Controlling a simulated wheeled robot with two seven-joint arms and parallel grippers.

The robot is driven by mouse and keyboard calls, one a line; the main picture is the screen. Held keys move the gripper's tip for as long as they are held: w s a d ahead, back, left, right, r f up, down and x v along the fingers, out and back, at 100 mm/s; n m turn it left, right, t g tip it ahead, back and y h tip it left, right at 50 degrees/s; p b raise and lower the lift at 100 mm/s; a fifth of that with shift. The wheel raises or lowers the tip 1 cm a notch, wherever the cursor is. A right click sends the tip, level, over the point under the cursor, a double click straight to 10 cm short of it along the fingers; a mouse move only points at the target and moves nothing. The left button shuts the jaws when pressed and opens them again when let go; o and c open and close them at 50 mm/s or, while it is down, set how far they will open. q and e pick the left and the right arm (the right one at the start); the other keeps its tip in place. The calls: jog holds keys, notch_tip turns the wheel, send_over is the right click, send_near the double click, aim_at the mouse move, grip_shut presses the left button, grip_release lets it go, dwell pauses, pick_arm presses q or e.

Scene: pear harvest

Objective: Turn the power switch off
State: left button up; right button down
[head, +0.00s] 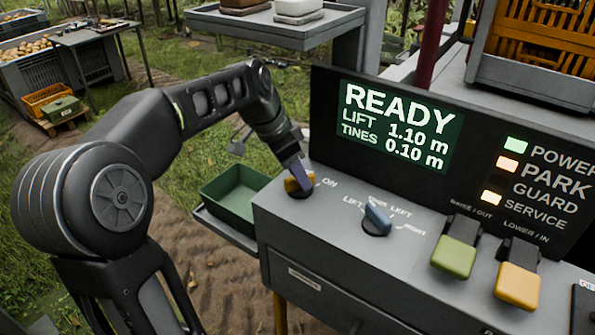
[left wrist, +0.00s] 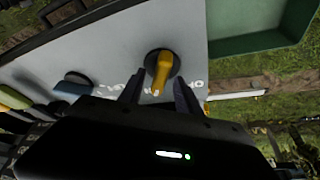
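The power switch is a yellow rotary knob (head: 298,184) at the left end of the grey control console (head: 345,235), beside the word ON. My left gripper (head: 296,172) reaches down over it from above. In the left wrist view the yellow knob (left wrist: 161,72) lies between the spread fingers of my left gripper (left wrist: 158,92), with a visible gap on each side. The POWER lamp (head: 515,144) glows green. My right gripper is out of view.
A blue selector knob (head: 377,219) stands just right of the power switch. A green lever (head: 454,256) and an orange lever (head: 518,286) are farther right. A green tray (head: 236,197) sits left of the console. PARK (head: 508,163) and SERVICE (head: 491,197) lamps are lit.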

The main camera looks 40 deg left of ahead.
pick_arm(q)
grip_shut()
dwell(0.3)
jog(key=shift+n+b, duration=0.35)
jog(key=shift+n, duration=0.15)
jog(key=shift+d+n+y, duration=0.1)
jog(key=shift+n+y, duration=0.3)
jog(key=shift+n, duration=0.2)
jog(key=shift+n+t+y+b, duration=0.3)
jog(key=shift+n+y+b, duration=0.3)
jog(key=shift+n, duration=0.6)
jog(key=n+y+b, duration=0.1)
jog(key=n, duration=0.2)
jog(key=shift+d+n, duration=0.15)
jog(key=shift+n, duration=0.15)
jog(key=shift+n+y+b, duration=0.45)
jog(key=shift+n+y, duration=0.35)
jog(key=shift+n, duration=1.1)
jog(key=shift+g, duration=0.4)
